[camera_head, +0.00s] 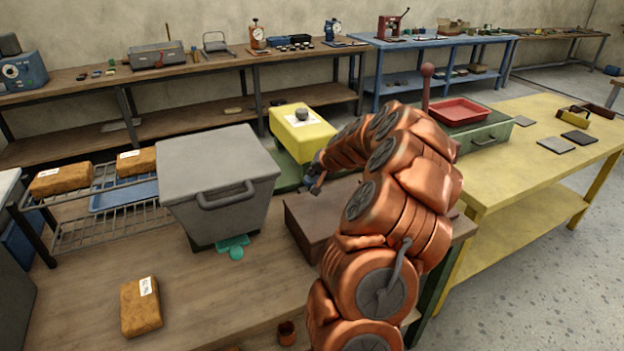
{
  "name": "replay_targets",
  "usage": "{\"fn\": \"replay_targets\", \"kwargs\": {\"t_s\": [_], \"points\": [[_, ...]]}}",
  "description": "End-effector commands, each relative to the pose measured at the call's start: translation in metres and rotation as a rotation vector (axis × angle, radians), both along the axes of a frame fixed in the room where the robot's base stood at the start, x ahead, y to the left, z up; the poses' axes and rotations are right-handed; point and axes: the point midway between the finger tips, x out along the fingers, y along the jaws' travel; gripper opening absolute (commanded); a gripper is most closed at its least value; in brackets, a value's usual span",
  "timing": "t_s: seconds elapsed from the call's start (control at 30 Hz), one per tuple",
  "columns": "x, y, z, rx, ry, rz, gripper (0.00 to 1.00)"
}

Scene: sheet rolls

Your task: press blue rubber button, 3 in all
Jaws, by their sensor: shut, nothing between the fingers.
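My gripper (314,182) is a small dark shape at the end of my copper-coloured arm, shut and empty. It is beside the yellow box (308,139) with a grey knob on top, above the green base and near the brown box (310,225). I cannot clearly make out a blue rubber button; my gripper and arm hide part of that area. A teal piece (236,253) with a round end sticks out under the front of the grey lidded bin (215,175). I cannot tell whether my gripper touches anything.
Brown packages lie on the wire rack (75,232) and on the wooden table (200,305). The wooden table's front middle is mostly clear.

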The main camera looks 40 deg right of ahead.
Motion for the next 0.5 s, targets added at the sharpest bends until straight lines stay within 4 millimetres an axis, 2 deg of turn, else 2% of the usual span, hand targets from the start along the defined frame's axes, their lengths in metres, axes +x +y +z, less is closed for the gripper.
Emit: {"fn": "replay_targets", "kwargs": {"t_s": [0.5], "points": [[0.0,0.0002,-0.0056,0.001,0.001,0.001,0.0]]}}
